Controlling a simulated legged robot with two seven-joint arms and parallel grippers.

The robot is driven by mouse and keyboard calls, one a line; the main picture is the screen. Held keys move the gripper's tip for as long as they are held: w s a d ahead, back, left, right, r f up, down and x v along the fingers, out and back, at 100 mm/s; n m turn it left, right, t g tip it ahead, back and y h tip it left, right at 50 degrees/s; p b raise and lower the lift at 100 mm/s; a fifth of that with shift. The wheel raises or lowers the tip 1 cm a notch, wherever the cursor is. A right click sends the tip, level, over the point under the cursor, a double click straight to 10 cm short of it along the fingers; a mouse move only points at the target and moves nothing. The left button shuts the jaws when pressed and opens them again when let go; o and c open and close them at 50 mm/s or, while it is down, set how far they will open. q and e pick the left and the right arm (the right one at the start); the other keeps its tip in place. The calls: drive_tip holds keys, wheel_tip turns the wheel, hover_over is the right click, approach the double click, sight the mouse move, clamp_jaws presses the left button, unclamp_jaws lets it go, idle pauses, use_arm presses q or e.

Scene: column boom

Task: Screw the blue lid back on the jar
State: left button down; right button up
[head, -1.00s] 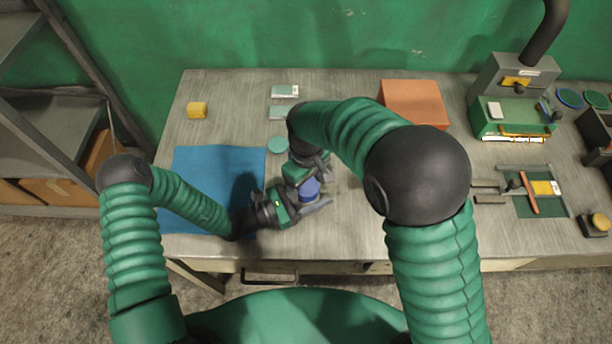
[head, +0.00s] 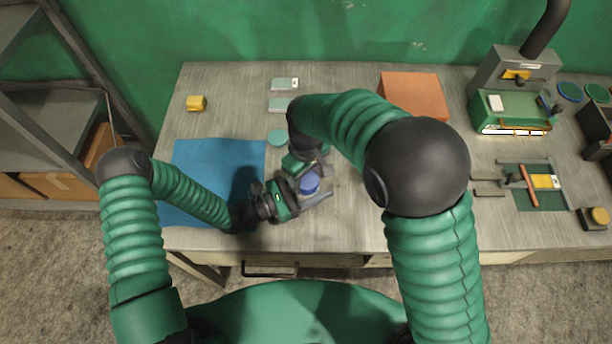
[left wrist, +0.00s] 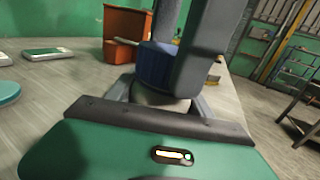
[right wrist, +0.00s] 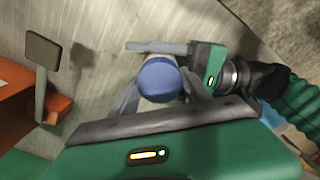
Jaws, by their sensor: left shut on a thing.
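The jar (left wrist: 155,96) stands on the bench at the front, right of the blue mat, with its body mostly hidden. The blue lid (head: 309,183) sits on top of it; it also shows in the left wrist view (left wrist: 154,63) and the right wrist view (right wrist: 159,79). My left gripper (head: 312,193) is shut on the jar from the left, low down below the lid. My right gripper (right wrist: 158,92) is at lid height with a finger on each side of the lid; it looks open. I cannot tell how tightly the lid sits.
The blue mat (head: 205,165) lies left of the jar. An orange box (head: 413,96) and a green machine (head: 512,110) stand at the back right. The bench front edge is close.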

drive_tip(key=o, duration=0.5)
drive_tip(key=shift+r, duration=0.1)
use_arm(q)
drive_tip(key=shift+c, duration=1.6)
unclamp_jaws()
use_arm(e)
wheel_tip(320, 180, up, 12)
drive_tip(key=shift+f, duration=0.15)
use_arm(q)
drive_tip(key=b+v, duration=0.2)
drive_tip(key=v, duration=1.5)
use_arm(e)
wheel_tip(320, 180, down, 2)
drive_tip(key=shift+f, duration=0.1)
